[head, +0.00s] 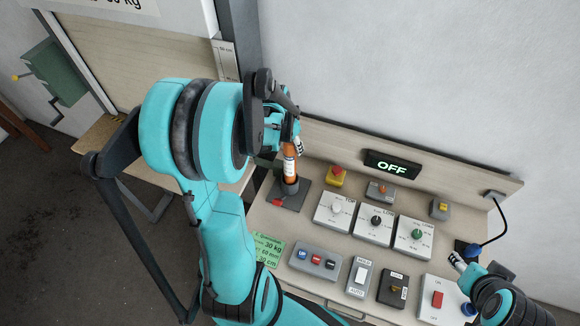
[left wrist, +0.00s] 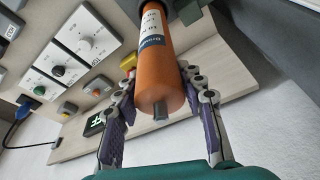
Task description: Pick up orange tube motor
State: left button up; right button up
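The orange tube motor (head: 289,167) stands upright in a dark holder (head: 295,194) at the back left of the worktop. In the left wrist view, the orange tube (left wrist: 162,75) with its white and blue label lies between the two fingers of my left gripper (left wrist: 160,72). The fingers stand apart on either side of it, with a narrow gap showing at the left finger; contact at the right finger is unclear. In the head view, my left gripper (head: 287,135) is at the tube's upper part, partly hidden by my arm. My right gripper (head: 457,262) is at the right, its opening unclear.
Control boxes with knobs (head: 375,225) and a lit OFF display (head: 392,164) fill the worktop right of the holder. A yellow box with a red button (head: 336,176) stands close to the holder. A green note (head: 266,249) lies in front.

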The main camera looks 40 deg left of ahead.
pick_arm(q)
grip_shut()
jog(key=shift+r, duration=0.1)
